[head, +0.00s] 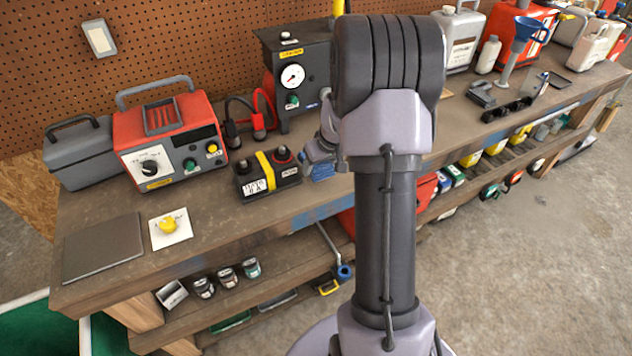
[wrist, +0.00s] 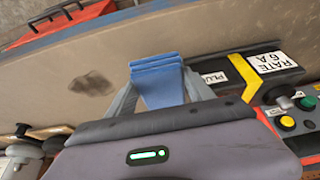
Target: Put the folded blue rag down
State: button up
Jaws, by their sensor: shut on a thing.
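The folded blue rag (wrist: 158,82) is between the two grey fingers of my gripper (wrist: 160,97) in the wrist view. Its folded layers stick out past the fingertips. In the head view the rag (head: 322,171) shows as a small blue patch left of my arm, just right of the battery; my arm hides part of it. My gripper (head: 319,152) is shut on it, over the workbench (head: 115,213). I cannot tell how far the rag is above the bench top.
A black battery (head: 268,176) with a yellow strap stands close beside the rag. A red charger (head: 168,143) and a gauge box (head: 292,90) stand behind. A dark stain (wrist: 92,84) marks bare bench beside the rag. The bench's front edge is near.

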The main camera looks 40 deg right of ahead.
aim_at(320, 184)
jog(key=shift+f+b, duration=0.95)
jog(key=shift+f, duration=1.35)
jog(key=o, duration=1.3)
jog(key=shift+s, duration=0.2)
jog(key=shift+a+f, duration=0.1)
